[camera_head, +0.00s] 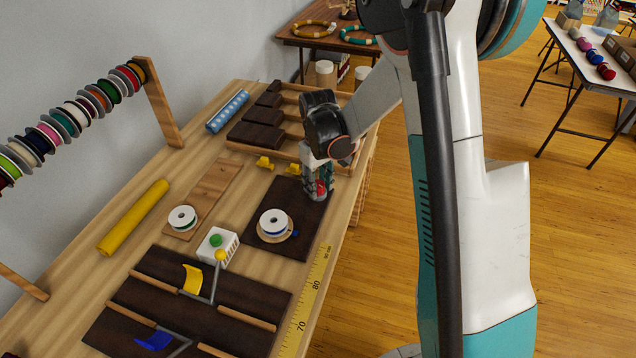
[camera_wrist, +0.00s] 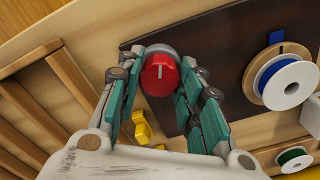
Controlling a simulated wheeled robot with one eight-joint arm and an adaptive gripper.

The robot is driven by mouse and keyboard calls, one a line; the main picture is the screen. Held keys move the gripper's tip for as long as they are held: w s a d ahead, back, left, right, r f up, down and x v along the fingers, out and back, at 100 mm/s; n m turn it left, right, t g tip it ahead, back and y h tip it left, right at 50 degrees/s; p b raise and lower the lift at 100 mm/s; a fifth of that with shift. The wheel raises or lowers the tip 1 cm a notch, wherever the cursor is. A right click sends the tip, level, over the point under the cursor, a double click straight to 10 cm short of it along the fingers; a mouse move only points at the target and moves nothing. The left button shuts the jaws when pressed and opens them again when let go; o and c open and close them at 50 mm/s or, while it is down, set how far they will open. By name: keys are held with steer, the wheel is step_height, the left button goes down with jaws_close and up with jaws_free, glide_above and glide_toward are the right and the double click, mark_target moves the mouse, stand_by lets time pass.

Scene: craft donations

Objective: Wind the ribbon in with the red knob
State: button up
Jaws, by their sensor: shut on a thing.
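My gripper (camera_head: 318,185) points down at the far end of a dark brown board (camera_head: 285,190). In the wrist view my gripper (camera_wrist: 161,85) has its teal fingers on both sides of the red knob (camera_wrist: 160,74), shut on it. The knob has a white mark on its face, pointing toward the picture's top. In the head view only a bit of red shows between the fingers. A white spool (camera_head: 273,222) with a blue band sits on the same board, apart from the gripper. It also shows in the wrist view (camera_wrist: 287,84), with a blue strip beside it.
A white box with a green button (camera_head: 216,241) stands near the board. Another white spool (camera_head: 182,217), a yellow roll (camera_head: 133,217) and small yellow pieces (camera_head: 265,162) lie around. A wooden tray with dark blocks (camera_head: 256,136) stands behind. A measuring tape (camera_head: 310,295) runs along the table edge.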

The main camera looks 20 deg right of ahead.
steer(key=m, duration=0.4)
steer(key=shift+m, duration=0.3)
steer(key=m, duration=1)
steer(key=shift+w+a+m+b, duration=0.1)
steer(key=shift+m+b, duration=0.2)
steer(key=shift+m, duration=0.1)
steer(key=m, duration=0.4)
steer(key=shift+m, duration=0.4)
steer(key=o, duration=1.1)
steer(key=shift+c, duration=0.2)
